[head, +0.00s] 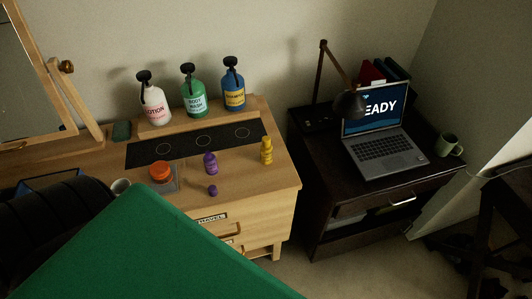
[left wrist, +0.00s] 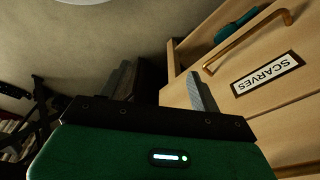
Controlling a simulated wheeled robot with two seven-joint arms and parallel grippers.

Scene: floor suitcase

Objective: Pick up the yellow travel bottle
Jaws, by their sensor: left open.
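The yellow travel bottle (head: 266,152) stands upright near the right end of the wooden dresser top in the head view, in front of a black strip with three circles. My left gripper (left wrist: 162,90) shows in the left wrist view with its fingers apart and nothing between them. It is beside the dresser's drawer fronts, near a drawer labelled SCARVES (left wrist: 265,73). The bottle does not show in that view. My left gripper's fingers are not visible in the head view, where my large green part covers the lower left. My right gripper is in neither view.
Close to the bottle stand a purple bottle (head: 210,163), a small purple piece (head: 212,190) and an orange-lidded jar (head: 161,173). Lotion (head: 154,105), body wash (head: 194,98) and shampoo (head: 233,90) pump bottles stand behind. A dark desk with a laptop (head: 385,150) is at right.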

